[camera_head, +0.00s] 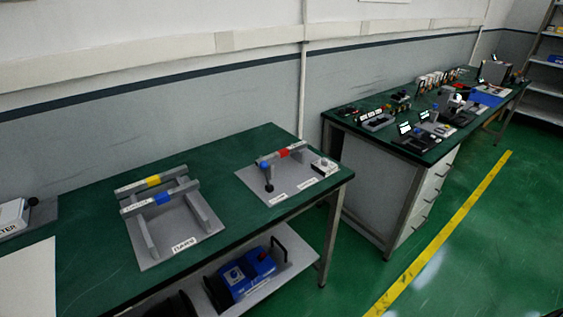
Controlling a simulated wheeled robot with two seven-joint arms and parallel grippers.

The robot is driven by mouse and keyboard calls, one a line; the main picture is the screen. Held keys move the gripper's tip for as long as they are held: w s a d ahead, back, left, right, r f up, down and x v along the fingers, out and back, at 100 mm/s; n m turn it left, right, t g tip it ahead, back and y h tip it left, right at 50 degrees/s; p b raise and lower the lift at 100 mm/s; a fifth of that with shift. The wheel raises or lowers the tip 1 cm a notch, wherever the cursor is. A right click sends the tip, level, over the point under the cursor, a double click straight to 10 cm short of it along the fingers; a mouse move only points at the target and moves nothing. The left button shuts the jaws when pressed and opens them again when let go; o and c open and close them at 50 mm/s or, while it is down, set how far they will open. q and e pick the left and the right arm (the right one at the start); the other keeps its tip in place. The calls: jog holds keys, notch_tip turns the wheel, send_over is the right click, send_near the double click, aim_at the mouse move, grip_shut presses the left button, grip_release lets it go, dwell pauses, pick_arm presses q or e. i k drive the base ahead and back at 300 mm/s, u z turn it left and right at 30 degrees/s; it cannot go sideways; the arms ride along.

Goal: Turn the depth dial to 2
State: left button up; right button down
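I cannot make out a dial marked as depth, or any number scale, at this distance. A grey fixture (281,186) with a red-banded bar (284,153) stands on the near green bench (90,205). It carries a small blue part with a dark round piece (269,188) below it; whether this is a dial is unclear. A small white box (324,168) with a dark top piece sits at its right end. Another grey fixture (185,237) has bars with a yellow band (153,181) and a blue band (162,198). Neither of my grippers is in view.
A white meter box (12,215) and a pale sheet (28,280) lie at the left. A blue device (247,275) sits on the lower shelf. A second green bench (345,118) with several instruments stands right, past a gap. Green floor (490,240) is clear.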

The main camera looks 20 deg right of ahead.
aim_at(325, 161)
jog(key=u, duration=1)
jog(key=i, duration=0.75)
jog(key=z, duration=3.45)
